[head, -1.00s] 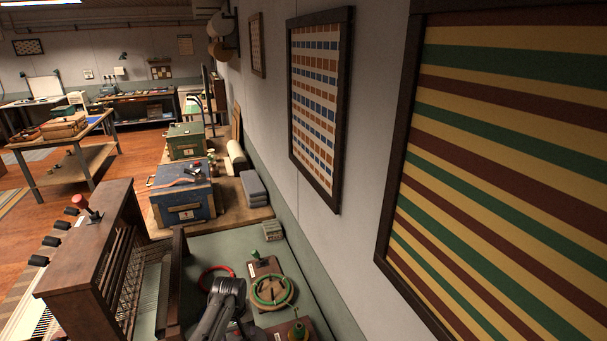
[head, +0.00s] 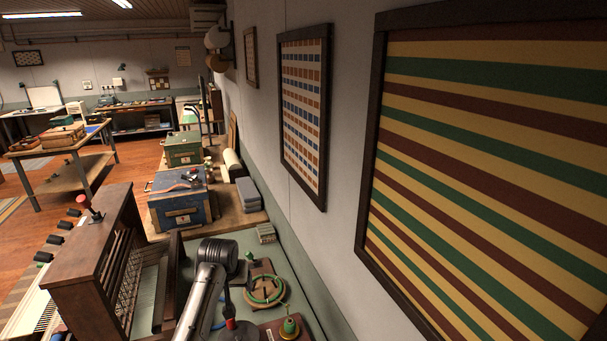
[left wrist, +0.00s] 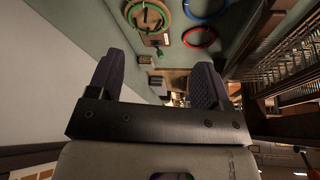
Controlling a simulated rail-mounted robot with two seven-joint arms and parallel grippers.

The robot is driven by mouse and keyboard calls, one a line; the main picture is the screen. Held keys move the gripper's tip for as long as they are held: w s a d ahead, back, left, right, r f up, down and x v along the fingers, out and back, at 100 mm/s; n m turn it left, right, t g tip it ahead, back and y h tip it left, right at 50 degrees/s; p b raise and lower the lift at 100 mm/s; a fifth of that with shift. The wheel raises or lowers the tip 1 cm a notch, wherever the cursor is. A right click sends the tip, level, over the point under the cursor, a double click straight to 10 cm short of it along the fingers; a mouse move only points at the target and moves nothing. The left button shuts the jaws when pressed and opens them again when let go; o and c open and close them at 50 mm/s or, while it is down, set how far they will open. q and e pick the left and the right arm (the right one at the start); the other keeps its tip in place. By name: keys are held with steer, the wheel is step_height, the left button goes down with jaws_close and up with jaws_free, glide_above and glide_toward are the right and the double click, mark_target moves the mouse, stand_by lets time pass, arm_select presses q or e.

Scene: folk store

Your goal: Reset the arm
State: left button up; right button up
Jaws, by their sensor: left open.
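My left arm (head: 213,270) rises from the bottom of the head view over the green-grey worktable (head: 180,248). In the left wrist view my left gripper (left wrist: 160,66) has its two dark ribbed fingers wide apart with nothing between them. That view is upside down. Past the fingers it shows a green ring (left wrist: 131,16) and a red ring (left wrist: 199,38) on the table, apart from the gripper. I cannot make out the fingers in the head view. My right gripper is not in view.
A wooden loom (head: 90,262) stands left of my arm. The green ring (head: 282,289) lies on a wooden board to its right. A blue chest (head: 180,207) and a green chest (head: 184,149) stand beyond. The wall with a striped framed textile (head: 490,160) bounds the right.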

arm_select(q)
step_height(320, 180, up, 11)
steer(key=t, duration=0.3)
steer(key=s+a+r+m+t, duration=0.2)
steer(key=s+r+t, duration=0.2)
steer(key=s, duration=0.8)
steer(key=s+a+f+g, duration=0.1)
steer(key=s+f+g, duration=0.3)
steer(key=s+f, duration=1.4)
steer(key=s+f+g, duration=0.3)
steer(key=s+f, duration=1.1)
steer(key=s, duration=0.9)
step_height(320, 180, up, 17)
steer(key=p, duration=1.8)
steer(key=shift+s+g, duration=0.3)
steer(key=shift+s, duration=0.15)
steer(key=shift+a, duration=0.1)
